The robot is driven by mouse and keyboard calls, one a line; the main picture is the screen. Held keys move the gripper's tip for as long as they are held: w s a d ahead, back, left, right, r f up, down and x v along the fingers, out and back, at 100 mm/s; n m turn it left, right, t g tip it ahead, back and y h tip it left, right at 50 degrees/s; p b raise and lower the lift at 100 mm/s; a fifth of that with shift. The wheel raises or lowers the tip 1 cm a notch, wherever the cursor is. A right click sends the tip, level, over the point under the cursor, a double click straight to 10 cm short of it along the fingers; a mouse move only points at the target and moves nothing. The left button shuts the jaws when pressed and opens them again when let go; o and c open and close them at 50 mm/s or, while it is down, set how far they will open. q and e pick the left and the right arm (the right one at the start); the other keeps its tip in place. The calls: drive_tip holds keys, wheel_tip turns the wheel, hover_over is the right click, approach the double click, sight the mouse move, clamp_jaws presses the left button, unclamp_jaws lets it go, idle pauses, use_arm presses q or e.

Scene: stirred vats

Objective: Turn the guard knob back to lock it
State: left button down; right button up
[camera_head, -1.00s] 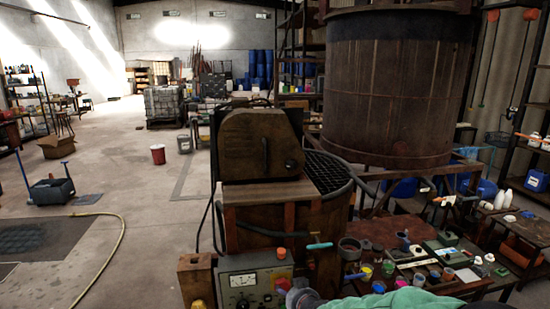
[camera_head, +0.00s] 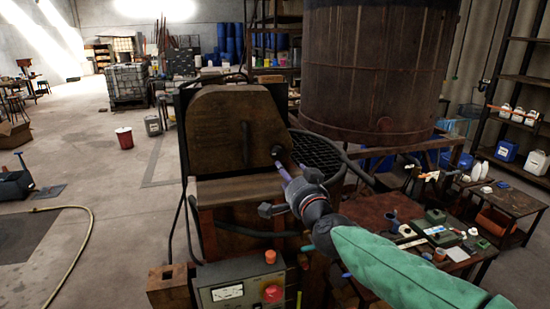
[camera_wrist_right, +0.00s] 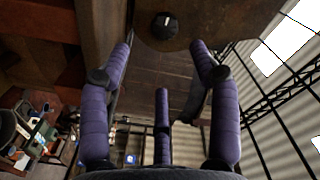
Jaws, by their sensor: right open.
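The guard (camera_head: 225,125) is a brown, rounded housing on the vat, with a dark upright handle on its face. The guard knob (camera_head: 277,151) is small, round and dark, at the guard's right edge. In the right wrist view the knob (camera_wrist_right: 164,25) is black with a short pale mark, at top centre. My right gripper (camera_head: 284,173) has purple fingers pointing at the knob from below right. In the right wrist view the fingers (camera_wrist_right: 160,60) are spread and empty, with the knob beyond their tips; no contact is visible. My left gripper is not in view.
A control box (camera_head: 240,288) with a dial and red and orange buttons sits below the guard. A dark grate (camera_head: 316,150) covers the vat opening beside the knob. A large rusty tank (camera_head: 375,75) stands behind. A cluttered bench (camera_head: 385,210) lies at right; floor at left is open.

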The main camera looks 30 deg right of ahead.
sight(277, 154)
drive_tip(key=x, duration=0.7)
drive_tip(key=b+x, duration=0.1)
drive_tip(key=x, duration=0.2)
drive_tip(key=shift+w+d+r, duration=0.2)
drive_tip(key=shift+w+r, duration=0.1)
drive_tip(key=shift+w, duration=0.05)
drive_tip(key=shift+c, duration=0.2)
drive_tip(key=c, duration=1.1)
